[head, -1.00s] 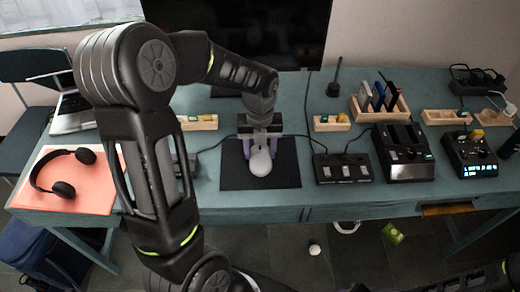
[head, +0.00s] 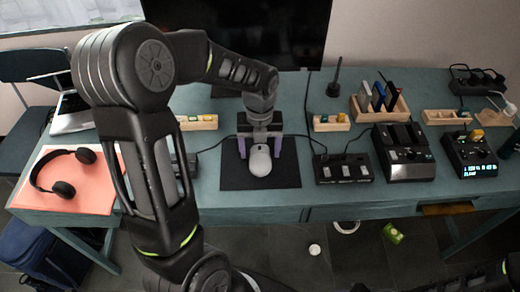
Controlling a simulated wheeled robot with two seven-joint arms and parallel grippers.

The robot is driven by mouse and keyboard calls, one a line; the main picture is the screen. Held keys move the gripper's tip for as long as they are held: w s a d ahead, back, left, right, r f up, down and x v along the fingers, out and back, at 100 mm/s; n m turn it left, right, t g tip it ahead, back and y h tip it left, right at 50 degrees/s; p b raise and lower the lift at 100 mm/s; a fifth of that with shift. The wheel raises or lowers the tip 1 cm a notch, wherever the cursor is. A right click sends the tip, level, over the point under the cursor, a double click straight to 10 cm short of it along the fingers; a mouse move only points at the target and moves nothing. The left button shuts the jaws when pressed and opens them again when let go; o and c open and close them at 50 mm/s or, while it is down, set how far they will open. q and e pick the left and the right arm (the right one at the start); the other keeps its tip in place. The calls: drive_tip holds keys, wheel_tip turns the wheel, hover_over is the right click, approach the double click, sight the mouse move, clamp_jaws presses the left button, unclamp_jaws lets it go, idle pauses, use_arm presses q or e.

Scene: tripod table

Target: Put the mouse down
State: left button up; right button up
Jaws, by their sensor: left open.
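The light grey mouse (head: 260,161) lies on the black mouse pad (head: 285,178) near the middle of the teal table (head: 210,200). My left gripper (head: 260,148) is directly above and around it, pointing down, with one purple finger on each side. The fingers stand apart, and gaps show between them and the mouse. The far end of the mouse is partly hidden under the gripper. My right gripper is not in view; only a dark part of that arm shows at the bottom right.
Headphones (head: 65,178) lie on a pink mat (head: 95,196) at the left, near a laptop (head: 75,112). Right of the pad stand a button box (head: 344,169), a card device (head: 403,155) and another device (head: 470,153). A monitor (head: 250,35) is behind.

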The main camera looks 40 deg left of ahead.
sight(260, 151)
use_arm(q)
wheel_tip(260, 151, up, 12)
drive_tip(key=shift+f, duration=0.15)
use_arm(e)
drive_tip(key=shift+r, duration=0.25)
use_arm(q)
drive_tip(key=shift+p, duration=0.3)
